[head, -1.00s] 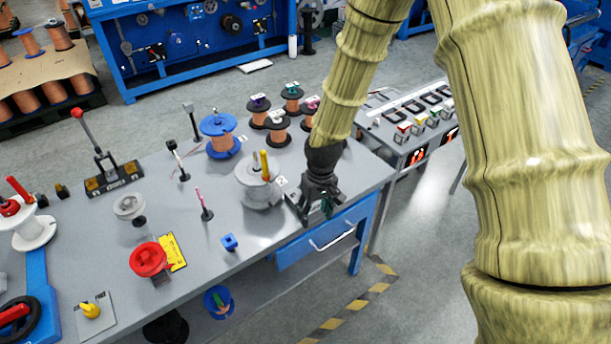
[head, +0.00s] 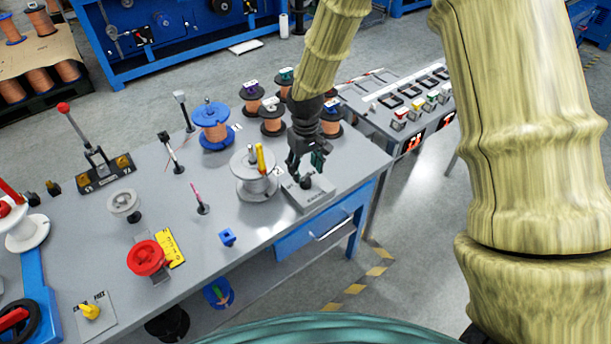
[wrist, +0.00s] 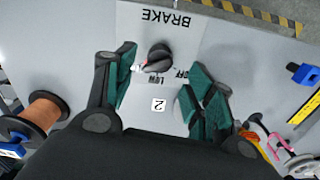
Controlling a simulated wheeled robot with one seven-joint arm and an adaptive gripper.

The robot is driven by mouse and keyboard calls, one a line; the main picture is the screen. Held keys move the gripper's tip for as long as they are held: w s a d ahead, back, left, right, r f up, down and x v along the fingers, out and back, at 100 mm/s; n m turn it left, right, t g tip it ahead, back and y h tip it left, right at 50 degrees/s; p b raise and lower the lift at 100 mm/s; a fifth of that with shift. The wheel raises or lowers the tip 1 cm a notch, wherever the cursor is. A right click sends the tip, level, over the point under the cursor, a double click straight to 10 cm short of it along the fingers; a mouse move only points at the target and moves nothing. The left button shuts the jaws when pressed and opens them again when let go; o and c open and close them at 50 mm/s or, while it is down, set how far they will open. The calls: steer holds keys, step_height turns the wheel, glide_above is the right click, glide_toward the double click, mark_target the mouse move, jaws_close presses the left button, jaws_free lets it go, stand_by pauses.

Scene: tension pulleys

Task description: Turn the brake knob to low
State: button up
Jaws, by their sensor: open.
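The black brake knob (wrist: 158,57) sits on a grey plate (wrist: 205,40) marked BRAKE, with OFF and LOW lettering beside the knob. A reddish mark shows on the knob, and its narrow end points toward the lower left in the wrist view, near LOW; the exact setting is hard to tell. In the head view the knob (head: 305,183) is small, on its box at the table's front right. My gripper (wrist: 163,82) is open, with green-padded fingers on either side of the knob in the picture. In the head view my gripper (head: 306,166) is just above the knob, apparently not gripping it.
A grey spool (head: 257,188) with a yellow piece stands close left of my gripper. Copper spools (head: 272,125) stand behind it. A blue spool (head: 211,135) is farther left. The table's front edge and blue drawer (head: 325,225) lie just in front.

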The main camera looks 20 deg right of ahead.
mark_target(306, 177)
steer(key=shift+f+p, duration=0.3)
steer(key=shift+f, duration=2.05)
steer(key=shift+c, duration=0.2)
